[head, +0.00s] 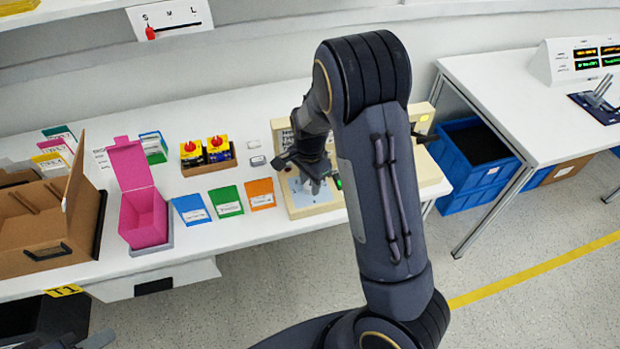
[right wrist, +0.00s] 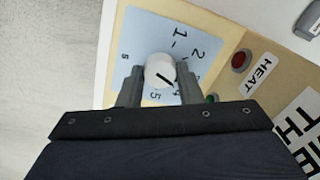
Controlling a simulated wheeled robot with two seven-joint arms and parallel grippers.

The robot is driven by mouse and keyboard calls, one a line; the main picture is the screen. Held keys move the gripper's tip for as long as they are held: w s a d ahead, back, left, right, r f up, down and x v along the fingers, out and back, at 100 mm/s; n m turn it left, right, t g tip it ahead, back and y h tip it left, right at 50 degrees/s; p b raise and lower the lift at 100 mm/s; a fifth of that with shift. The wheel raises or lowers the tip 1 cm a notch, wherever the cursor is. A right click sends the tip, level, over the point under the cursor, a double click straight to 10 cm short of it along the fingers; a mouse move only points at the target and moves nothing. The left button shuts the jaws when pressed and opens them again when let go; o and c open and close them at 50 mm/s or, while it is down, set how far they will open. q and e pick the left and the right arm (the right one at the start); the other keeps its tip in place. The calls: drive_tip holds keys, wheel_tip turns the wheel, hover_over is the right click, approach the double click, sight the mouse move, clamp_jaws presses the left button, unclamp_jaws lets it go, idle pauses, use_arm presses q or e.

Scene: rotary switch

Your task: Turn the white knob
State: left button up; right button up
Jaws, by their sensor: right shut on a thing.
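The white knob (right wrist: 160,71) shows in the right wrist view, round with a black pointer line, on a light blue dial plate with numbers (right wrist: 150,35). My right gripper (right wrist: 160,84) is shut on the knob, one finger on each side. In the head view my right gripper (head: 312,182) is over the blue plate of the beige panel (head: 310,211), and the knob is hidden there. At the bottom left of the head view, a dark part of my left gripper (head: 78,342) shows; its jaws are not clear.
A red button (right wrist: 241,60) and a green one (right wrist: 212,98) are beside the dial. A pink box (head: 143,215), a cardboard box (head: 40,225) and blue, green and orange card holders stand left of the panel. Blue crates (head: 470,205) stand on the floor to the right.

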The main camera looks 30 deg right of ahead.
sight(310, 185)
drive_tip(key=shift+r+m+p, duration=0.1)
drive_tip(key=shift+m+p, duration=0.5)
drive_tip(key=shift+m, duration=1.3)
drive_tip(key=o, duration=1)
wheel_tip(310, 185, up, 8)
drive_tip(key=shift+f, duration=0.15)
